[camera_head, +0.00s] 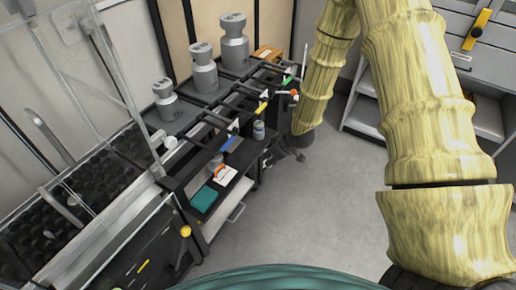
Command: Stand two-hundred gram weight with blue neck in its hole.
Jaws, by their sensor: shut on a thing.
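My gripper (268,160), small and dark, is low at the right side of the dark weighing table (248,158). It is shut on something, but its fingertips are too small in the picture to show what. A small grey weight (259,130) with what looks like a bluish band appears upright at the table's right edge, just above my gripper in the picture. I cannot tell whether they touch. Another small grey weight (216,161) is further left, near an orange patch. A blue strip (228,143) lies between them. The holes are too small to make out.
Large grey weights (203,68) stand along the back on a black rack (205,105). A teal pad (204,198) and a white card (225,176) lie at the table's near end. A clear-walled case (120,225) fills the left. Open floor (315,210) is to the right.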

